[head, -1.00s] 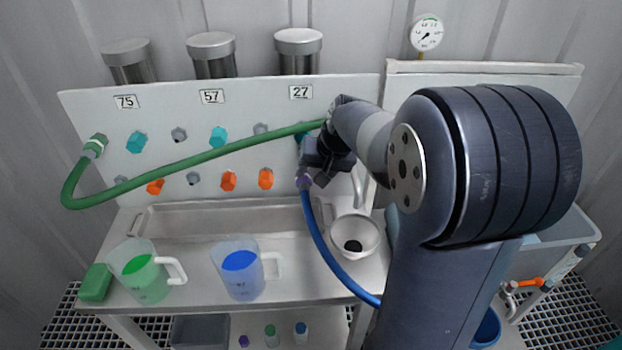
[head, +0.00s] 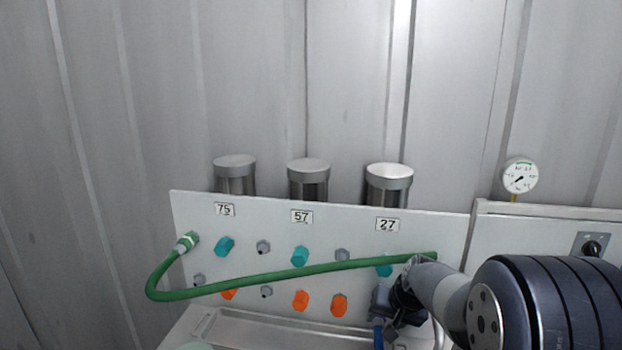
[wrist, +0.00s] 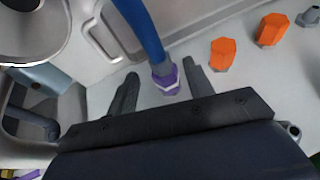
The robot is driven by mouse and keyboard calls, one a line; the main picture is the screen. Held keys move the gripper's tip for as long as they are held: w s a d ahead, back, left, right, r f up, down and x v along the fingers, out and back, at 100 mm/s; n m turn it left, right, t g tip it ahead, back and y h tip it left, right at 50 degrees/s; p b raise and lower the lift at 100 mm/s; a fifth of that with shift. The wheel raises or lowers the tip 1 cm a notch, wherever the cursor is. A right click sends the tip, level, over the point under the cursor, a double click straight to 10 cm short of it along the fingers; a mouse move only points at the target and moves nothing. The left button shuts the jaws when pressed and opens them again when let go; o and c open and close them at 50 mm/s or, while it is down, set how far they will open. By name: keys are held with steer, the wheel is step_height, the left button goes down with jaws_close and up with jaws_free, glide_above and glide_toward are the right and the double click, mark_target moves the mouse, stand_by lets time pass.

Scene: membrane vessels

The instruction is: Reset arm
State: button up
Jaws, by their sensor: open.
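My gripper (head: 388,304) is at the lower right of the head view, in front of the white panel (head: 340,227) below the label 27. In the wrist view my gripper (wrist: 163,82) has its two dark fingers spread apart. The purple-collared end (wrist: 166,80) of a blue hose (wrist: 143,30) shows between the fingers, and no finger visibly touches it. In the head view only a short piece of the blue hose (head: 378,336) shows below my gripper.
A green hose (head: 300,271) loops from the panel's left side across to my arm. Orange caps (head: 300,300) and teal caps (head: 300,256) sit on the panel. Steel vessels (head: 309,182) stand behind it. A gauge (head: 520,175) is at right. A funnel (wrist: 32,38) shows in the wrist view.

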mark_target(379, 327)
steer(key=x, duration=0.3)
steer(key=shift+a+f, duration=0.1)
steer(key=shift+f, duration=0.3)
steer(key=shift+s+r, duration=0.1)
steer(key=shift+s, duration=0.15)
steer(key=shift+w, duration=0.1)
